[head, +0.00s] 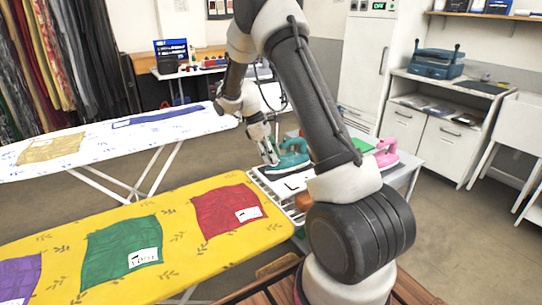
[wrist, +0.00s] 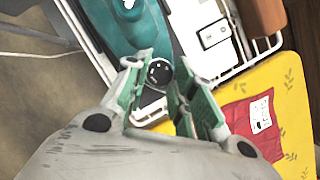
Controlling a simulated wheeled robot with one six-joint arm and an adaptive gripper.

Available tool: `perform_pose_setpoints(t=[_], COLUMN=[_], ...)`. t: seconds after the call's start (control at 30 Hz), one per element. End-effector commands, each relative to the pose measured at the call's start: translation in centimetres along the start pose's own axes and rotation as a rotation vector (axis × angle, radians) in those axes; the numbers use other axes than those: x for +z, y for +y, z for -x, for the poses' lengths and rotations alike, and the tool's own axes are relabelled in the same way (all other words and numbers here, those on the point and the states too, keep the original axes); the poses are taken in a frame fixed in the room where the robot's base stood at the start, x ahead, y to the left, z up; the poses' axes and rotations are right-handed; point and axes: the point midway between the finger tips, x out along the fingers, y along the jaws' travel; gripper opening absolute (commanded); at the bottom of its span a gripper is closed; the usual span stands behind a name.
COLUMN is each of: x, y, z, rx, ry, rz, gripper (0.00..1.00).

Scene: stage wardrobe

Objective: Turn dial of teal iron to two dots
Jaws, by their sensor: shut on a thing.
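The teal iron (head: 291,157) stands on a white rack at the end of the yellow ironing board in the head view. In the wrist view its teal body (wrist: 130,32) fills the upper middle. Its round dark dial (wrist: 159,73) with small pale marks shows between my fingertips. My gripper (head: 270,158) reaches down to the iron's near end, and in the wrist view my gripper (wrist: 160,68) has a green-padded finger on each side of the dial, closed on it. The dial's marks are too small to read surely.
A pink iron (head: 386,154) stands to the right on the grey table. The yellow board (head: 175,240) carries red, green and purple cloths with labels. A white card (wrist: 213,33) lies on the rack (wrist: 232,70), beside a brown block (wrist: 264,14). A white board (head: 90,150) stands behind.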

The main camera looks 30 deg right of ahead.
Motion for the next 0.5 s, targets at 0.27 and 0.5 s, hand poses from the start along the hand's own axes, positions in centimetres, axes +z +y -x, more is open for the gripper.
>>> perform_pose_setpoints(t=[0.27, 0.5], x=[0.02, 0.02], y=[0.1, 0.09], z=[0.04, 0.04], rx=[-0.013, -0.013], ry=[0.0, 0.0], rz=[-0.035, -0.036], gripper=[0.02, 0.02])
